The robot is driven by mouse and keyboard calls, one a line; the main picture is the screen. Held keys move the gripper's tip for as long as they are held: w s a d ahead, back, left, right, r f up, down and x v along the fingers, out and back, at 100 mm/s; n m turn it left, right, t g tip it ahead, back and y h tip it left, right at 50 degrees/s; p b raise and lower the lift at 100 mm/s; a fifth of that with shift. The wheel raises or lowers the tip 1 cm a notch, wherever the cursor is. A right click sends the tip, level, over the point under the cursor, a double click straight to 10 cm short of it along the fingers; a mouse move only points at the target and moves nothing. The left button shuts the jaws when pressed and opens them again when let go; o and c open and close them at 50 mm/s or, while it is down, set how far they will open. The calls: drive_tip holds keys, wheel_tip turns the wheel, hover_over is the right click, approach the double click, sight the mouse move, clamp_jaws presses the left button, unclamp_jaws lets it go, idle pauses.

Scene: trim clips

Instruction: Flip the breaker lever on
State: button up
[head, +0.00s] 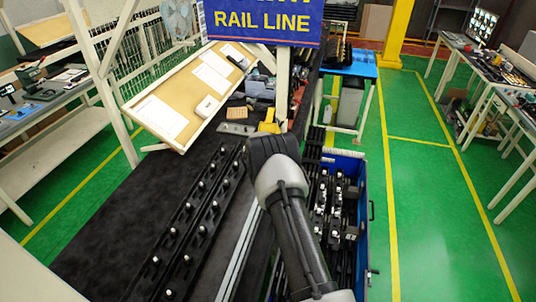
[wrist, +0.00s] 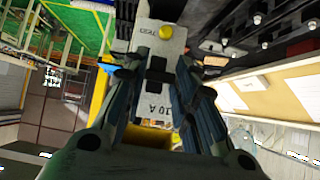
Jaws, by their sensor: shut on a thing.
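The breaker (wrist: 153,105) shows in the wrist view as a narrow light grey body marked "10 A", with a yellow round button near its top. Its black lever (wrist: 157,70) stands at the middle of its face. My gripper (wrist: 157,68) has one dark finger along each side of the breaker and is shut on its body. The fingers hide the breaker's sides, and I cannot tell the lever's exact position. In the head view my arm hides the gripper and the breaker.
A dark bench (head: 95,240) carries black rails with white-topped clips. A blue crate (head: 362,215) of black parts stands right of my arm. A tilted tan board (head: 190,90), a blue sign (head: 262,22) and a white post are close behind. The green floor at right is clear.

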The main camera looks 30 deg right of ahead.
drive_tip(key=shift+f, duration=0.1)
drive_tip(key=o, duration=1.1)
drive_tip(key=v, duration=1.2)
